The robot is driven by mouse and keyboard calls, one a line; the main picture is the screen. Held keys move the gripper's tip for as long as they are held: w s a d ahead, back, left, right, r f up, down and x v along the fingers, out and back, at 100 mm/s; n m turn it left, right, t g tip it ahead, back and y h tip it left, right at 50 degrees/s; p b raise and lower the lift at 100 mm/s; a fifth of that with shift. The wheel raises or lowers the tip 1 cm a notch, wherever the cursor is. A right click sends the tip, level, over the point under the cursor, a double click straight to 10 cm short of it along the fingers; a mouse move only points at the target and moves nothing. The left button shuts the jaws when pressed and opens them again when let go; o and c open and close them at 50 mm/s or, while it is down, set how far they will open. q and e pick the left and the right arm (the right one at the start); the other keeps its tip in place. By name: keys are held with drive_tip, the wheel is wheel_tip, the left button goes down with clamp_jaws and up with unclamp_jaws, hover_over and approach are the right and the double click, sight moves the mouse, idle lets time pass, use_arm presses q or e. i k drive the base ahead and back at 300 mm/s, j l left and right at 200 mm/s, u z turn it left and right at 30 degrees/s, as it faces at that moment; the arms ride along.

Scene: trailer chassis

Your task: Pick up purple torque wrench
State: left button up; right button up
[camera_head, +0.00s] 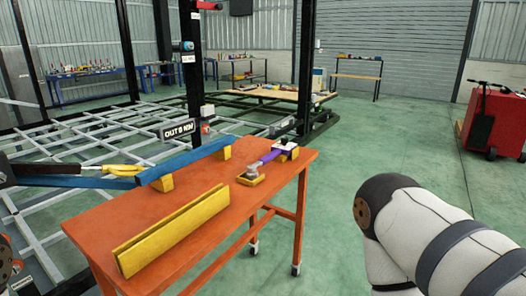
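The purple torque wrench (269,157) lies near the right end of the orange table (215,236). Its near end rests by a small yellow block (250,179), and its far end is by a white and purple piece (286,149) at the table's right edge. No gripper touches it. My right arm comes in from the right edge, a little apart from the table, and its gripper is not visible. My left gripper is not visible; only a small part at the lower left edge may be my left arm.
A long blue bar (190,158) on yellow blocks runs along the table's back edge, with a dark end at left. A yellow channel piece (172,229) lies in front. A black post (192,75) and grey chassis frame stand behind. A red cart (495,120) stands far right.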

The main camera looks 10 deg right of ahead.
sight(251, 173)
drive_tip(key=i+l+u, duration=0.2)
drive_tip(key=l+u, duration=0.25)
drive_tip(key=l, duration=0.5)
drive_tip(key=i+l+u, duration=0.1)
drive_tip(key=l+u, duration=0.4)
drive_tip(key=l, duration=0.45)
drive_tip(key=k+l+u, duration=0.1)
drive_tip(key=l+u, duration=0.35)
drive_tip(key=l, duration=0.5)
